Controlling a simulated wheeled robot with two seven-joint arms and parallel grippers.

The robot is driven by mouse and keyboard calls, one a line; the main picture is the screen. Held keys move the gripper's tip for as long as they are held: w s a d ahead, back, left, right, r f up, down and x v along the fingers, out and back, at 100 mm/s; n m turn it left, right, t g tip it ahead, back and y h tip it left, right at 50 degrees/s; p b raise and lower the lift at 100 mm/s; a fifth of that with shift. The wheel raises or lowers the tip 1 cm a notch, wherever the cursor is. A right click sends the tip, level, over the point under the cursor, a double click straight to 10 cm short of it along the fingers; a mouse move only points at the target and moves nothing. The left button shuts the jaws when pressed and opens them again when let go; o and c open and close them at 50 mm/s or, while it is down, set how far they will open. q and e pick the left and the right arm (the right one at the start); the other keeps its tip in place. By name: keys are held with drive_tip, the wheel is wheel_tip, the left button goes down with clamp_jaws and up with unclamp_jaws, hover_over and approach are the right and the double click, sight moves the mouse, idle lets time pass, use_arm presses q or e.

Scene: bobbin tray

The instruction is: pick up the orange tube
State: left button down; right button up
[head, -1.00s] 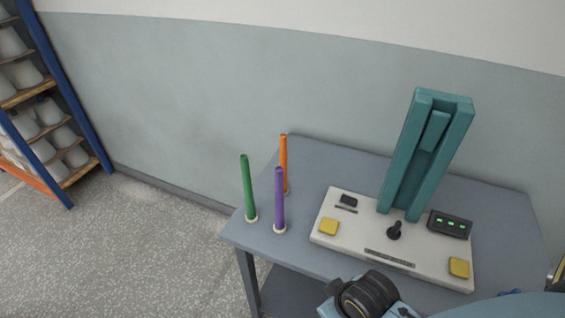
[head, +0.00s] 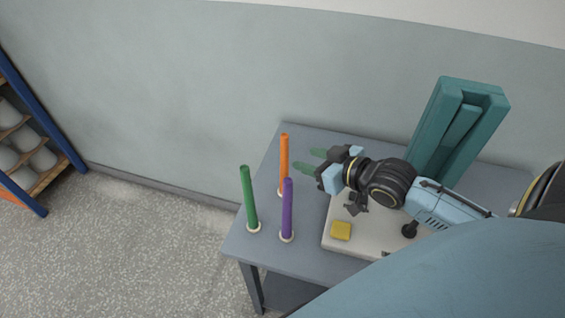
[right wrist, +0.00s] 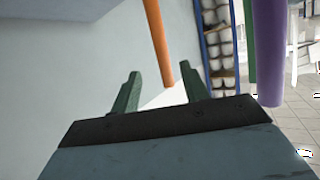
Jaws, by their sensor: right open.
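The orange tube (head: 284,160) stands upright in a small pale base at the back left of the table. It also shows in the right wrist view (right wrist: 159,40), ahead of the fingers and between them or just beyond. My right gripper (head: 305,161) is open, with green fingers pointing left at the orange tube from its right side, a short way apart from it. The fingers also show in the right wrist view (right wrist: 163,88), with nothing between them that I can see held. My left gripper is not in view.
A green tube (head: 248,198) and a purple tube (head: 287,208) stand in front of the orange one on the table (head: 275,258). A white panel (head: 335,247) with a yellow button and a tall teal holder (head: 455,125) are to the right. A rack (head: 45,185) stands far left.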

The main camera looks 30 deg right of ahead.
sight(284, 166)
drive_tip(key=x, duration=1)
drive_tip(key=shift+w+a+f+b, duration=0.15)
drive_tip(key=shift+w+a+b, duration=0.15)
drive_tip(key=shift+b, duration=0.15)
drive_tip(key=shift+c, duration=0.9)
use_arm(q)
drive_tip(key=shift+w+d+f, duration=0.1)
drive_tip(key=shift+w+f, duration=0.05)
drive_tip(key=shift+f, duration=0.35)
use_arm(e)
clamp_jaws()
